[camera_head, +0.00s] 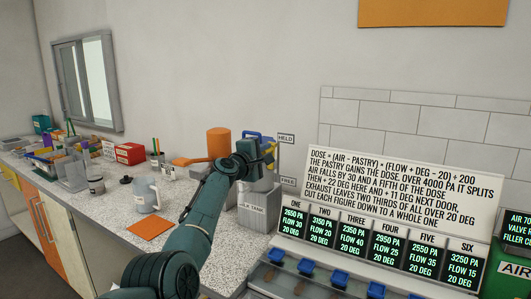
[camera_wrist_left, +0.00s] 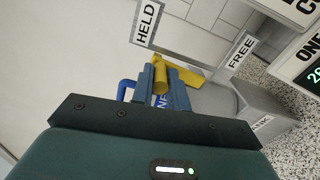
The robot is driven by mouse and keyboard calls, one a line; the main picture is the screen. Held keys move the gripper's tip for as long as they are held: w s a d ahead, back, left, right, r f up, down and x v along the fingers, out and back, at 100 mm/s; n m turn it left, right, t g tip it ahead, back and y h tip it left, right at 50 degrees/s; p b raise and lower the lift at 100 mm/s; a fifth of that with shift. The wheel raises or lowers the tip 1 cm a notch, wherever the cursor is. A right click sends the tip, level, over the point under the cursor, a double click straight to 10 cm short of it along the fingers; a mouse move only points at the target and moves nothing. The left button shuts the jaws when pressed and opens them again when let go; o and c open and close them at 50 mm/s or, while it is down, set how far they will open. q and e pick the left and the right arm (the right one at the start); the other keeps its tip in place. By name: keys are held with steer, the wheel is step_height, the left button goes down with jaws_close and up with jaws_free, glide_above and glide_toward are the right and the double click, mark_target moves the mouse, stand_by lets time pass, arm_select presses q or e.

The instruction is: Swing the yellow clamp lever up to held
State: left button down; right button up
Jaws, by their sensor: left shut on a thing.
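The yellow clamp lever (camera_head: 271,147) shows just right of my left gripper (camera_head: 262,145) in the head view, near the height of the HELD sign (camera_head: 286,138). In the left wrist view, the lever (camera_wrist_left: 178,70) has its yellow grip between the blue-grey fingers of my left gripper (camera_wrist_left: 161,82), which is shut on it. The HELD sign (camera_wrist_left: 146,23) and the FREE sign (camera_wrist_left: 239,50) stand beyond the fingers, on either side of the lever. My gripper hides part of the lever and its mount. My right gripper is not in view.
The grey milk tank (camera_head: 252,209) stands below my left gripper. A pitcher (camera_head: 145,195) and an orange mat (camera_head: 150,228) are on the counter to the left. A text board (camera_head: 390,195) and several numbered displays stand to the right, with blue knobs in front.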

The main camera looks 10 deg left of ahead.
arm_select(q)
steer(key=shift+r, duration=0.1)
steer(key=c, duration=1.4)
jaws_free()
steer(key=shift+o, duration=0.2)
steer(key=shift+s+a+p, duration=0.3)
steer(key=shift+s+p, duration=0.15)
steer(key=shift+s, duration=0.2)
steer(key=v, duration=1.1)
steer(key=shift+s, duration=0.35)
